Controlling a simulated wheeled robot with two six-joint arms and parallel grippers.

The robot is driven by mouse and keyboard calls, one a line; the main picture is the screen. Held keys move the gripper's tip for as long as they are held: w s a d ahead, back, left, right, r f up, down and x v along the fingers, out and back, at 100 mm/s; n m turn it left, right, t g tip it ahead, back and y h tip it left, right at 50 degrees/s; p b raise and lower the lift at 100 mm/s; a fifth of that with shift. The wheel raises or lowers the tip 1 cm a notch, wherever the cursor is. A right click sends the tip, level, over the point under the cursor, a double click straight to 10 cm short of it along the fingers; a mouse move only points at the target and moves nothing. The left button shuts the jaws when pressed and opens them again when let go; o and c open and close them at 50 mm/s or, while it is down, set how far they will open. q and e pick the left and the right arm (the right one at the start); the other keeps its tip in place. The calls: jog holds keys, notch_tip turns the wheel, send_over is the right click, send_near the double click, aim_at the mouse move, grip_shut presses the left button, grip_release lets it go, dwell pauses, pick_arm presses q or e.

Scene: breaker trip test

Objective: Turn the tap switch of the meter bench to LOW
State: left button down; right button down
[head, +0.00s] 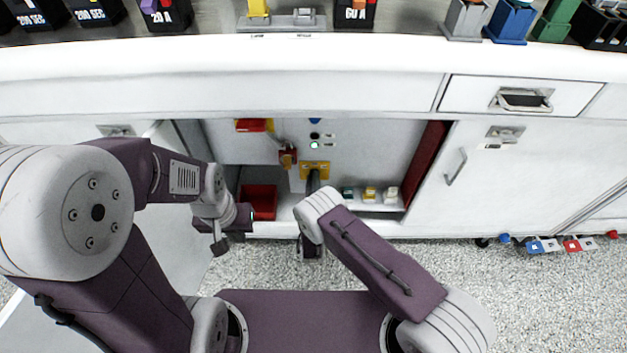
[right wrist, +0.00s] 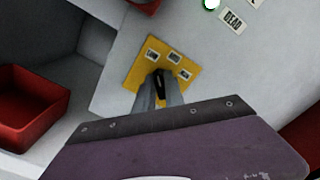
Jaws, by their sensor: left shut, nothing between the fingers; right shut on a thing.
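The tap switch is a black knob (right wrist: 161,80) on a yellow plate (right wrist: 183,68) with several small white labels too blurred to read surely. The yellow plate (head: 315,168) also shows in the head view, on the back panel of the open cabinet under the bench. My right gripper (right wrist: 160,92) is shut on the knob, one grey finger on each side. In the head view my right gripper (head: 313,180) partly hides the switch. I cannot tell which label the knob points to. My left gripper (head: 249,216) is shut and empty, in front of a red bin.
The red bin (head: 263,198) stands inside the cabinet, left of the switch. A red lever box (head: 288,158) and indicator lamps (head: 314,146) sit near the plate. Small blocks (head: 370,194) stand on a shelf to the right. The white bench top (head: 300,60) overhangs the cabinet.

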jog(key=shift+f+n, duration=0.1)
jog(key=shift+n, duration=0.5)
jog(key=c, duration=1.4)
grip_release()
jog(key=shift+c, duration=0.2)
jog(key=s+p, duration=0.3)
jog(key=s, duration=0.6)
jog(key=shift+p, duration=0.3)
